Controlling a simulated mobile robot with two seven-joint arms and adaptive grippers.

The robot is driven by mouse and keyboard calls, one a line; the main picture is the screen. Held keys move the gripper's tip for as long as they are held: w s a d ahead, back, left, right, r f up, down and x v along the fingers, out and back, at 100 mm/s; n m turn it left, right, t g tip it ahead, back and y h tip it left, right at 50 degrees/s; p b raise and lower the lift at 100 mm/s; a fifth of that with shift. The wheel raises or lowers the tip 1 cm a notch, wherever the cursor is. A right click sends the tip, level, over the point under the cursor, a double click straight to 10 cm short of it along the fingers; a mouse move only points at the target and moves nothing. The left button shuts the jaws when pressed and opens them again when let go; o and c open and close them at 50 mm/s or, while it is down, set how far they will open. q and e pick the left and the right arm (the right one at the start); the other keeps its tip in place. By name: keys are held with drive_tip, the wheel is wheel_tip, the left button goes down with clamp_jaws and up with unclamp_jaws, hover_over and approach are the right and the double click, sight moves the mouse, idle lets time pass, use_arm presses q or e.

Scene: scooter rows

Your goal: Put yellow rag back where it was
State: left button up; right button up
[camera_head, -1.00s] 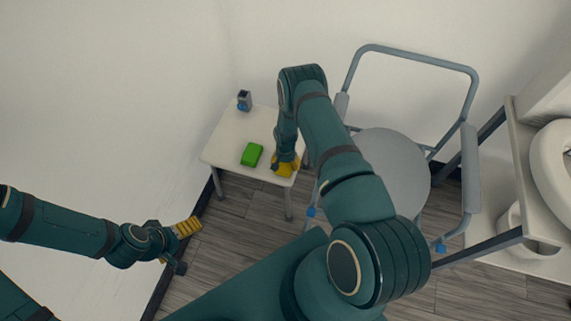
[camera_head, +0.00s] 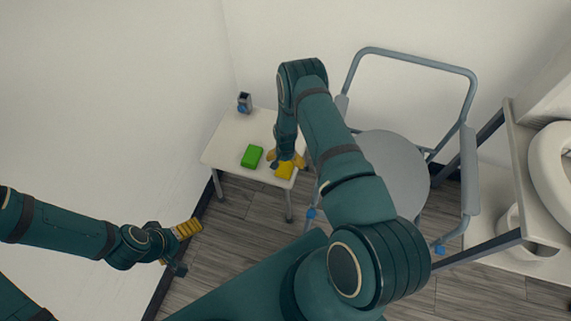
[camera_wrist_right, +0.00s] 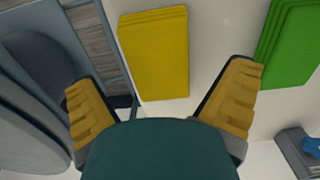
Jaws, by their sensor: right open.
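The yellow rag (camera_head: 285,171) lies folded on the small white table (camera_head: 225,140), near its front right edge. In the right wrist view the yellow rag (camera_wrist_right: 155,55) lies flat on the tabletop, ahead of and between the open fingers. My right gripper (camera_head: 286,160) is open and empty just above the rag; it also shows in the right wrist view (camera_wrist_right: 160,105), its yellow fingers apart and clear of the rag. My left gripper (camera_head: 180,245) is at the lower left, away from the table; its jaw state is unclear.
A green folded rag (camera_head: 251,156) lies left of the yellow one. A small grey holder with a blue part (camera_head: 244,102) stands at the table's back corner. A grey commode chair (camera_head: 390,170) stands close at right, with a toilet (camera_head: 553,170) beyond. Walls border the table behind and left.

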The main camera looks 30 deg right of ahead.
sight(286, 165)
wheel_tip(286, 165, up, 8)
drive_tip(key=p, duration=0.2)
use_arm(q)
drive_tip(key=shift+s+r, duration=0.25)
drive_tip(key=shift+r, duration=0.9)
use_arm(e)
drive_tip(key=s+a+r+n+y, duration=0.2)
drive_tip(key=s+a+r+n, duration=0.2)
drive_tip(key=s+a+r, duration=0.4)
drive_tip(key=s+a+r+n+t+y, duration=0.1)
drive_tip(key=s+a+r+n, duration=0.3)
drive_tip(key=s+a+r, duration=0.4)
drive_tip(key=s+a, duration=0.1)
drive_tip(key=a, duration=0.5)
drive_tip(key=shift+s+t+y, duration=0.15)
drive_tip(key=shift+t+y, duration=0.15)
drive_tip(key=shift+y, duration=0.1)
use_arm(q)
drive_tip(key=shift+c, duration=0.3)
use_arm(e)
drive_tip(key=shift+f, duration=0.1)
drive_tip(key=shift+c, duration=0.3)
